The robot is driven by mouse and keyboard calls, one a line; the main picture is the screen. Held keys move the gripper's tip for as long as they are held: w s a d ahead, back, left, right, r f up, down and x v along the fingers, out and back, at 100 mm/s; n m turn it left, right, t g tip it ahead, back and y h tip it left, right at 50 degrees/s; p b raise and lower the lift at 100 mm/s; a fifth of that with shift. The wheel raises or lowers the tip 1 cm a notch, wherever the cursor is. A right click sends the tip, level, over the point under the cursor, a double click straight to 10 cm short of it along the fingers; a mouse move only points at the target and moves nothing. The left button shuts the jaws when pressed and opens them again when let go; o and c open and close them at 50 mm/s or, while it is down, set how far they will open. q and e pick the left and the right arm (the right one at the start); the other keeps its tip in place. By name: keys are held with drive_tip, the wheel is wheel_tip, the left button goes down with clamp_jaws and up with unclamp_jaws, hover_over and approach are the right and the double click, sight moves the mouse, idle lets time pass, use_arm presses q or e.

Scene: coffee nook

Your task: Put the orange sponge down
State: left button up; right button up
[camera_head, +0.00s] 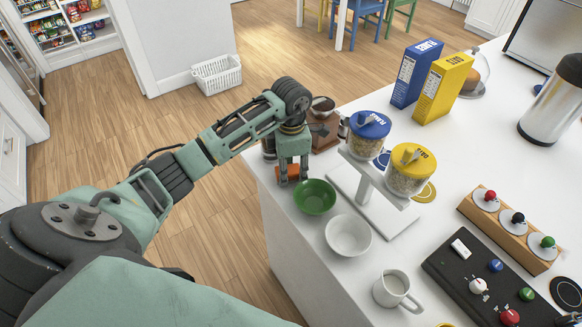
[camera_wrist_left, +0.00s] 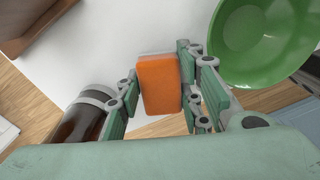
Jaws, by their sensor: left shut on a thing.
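The orange sponge (camera_wrist_left: 158,85) is a small block held between the green finger pads of my left gripper (camera_wrist_left: 160,90) in the left wrist view. In the head view my left gripper (camera_head: 291,178) points down at the counter's left end, behind the green bowl. A little of the orange sponge (camera_head: 283,175) shows between its fingers there. The white counter (camera_wrist_left: 140,30) lies under the sponge; I cannot tell whether they touch. My right gripper is not in view.
The green bowl (camera_head: 314,197) stands close beside the gripper, with a white bowl (camera_head: 348,236) nearer. A brown coffee grinder (camera_head: 322,128) and a stand with jars (camera_head: 362,190) are close by. A dark bottle (camera_wrist_left: 75,125) is near the fingers in the wrist view.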

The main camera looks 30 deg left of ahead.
sight(291, 169)
use_arm(q)
drive_tip(key=shift+f, duration=0.35)
drive_tip(key=o, duration=0.7)
drive_tip(key=shift+o, duration=0.6)
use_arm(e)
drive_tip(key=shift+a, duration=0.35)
use_arm(q)
drive_tip(key=shift+r+b, duration=0.3)
drive_tip(key=shift+r, duration=0.1)
wheel_tip(291, 169, up, 12)
drive_tip(key=b, duration=0.3)
drive_tip(key=shift+f, duration=0.25)
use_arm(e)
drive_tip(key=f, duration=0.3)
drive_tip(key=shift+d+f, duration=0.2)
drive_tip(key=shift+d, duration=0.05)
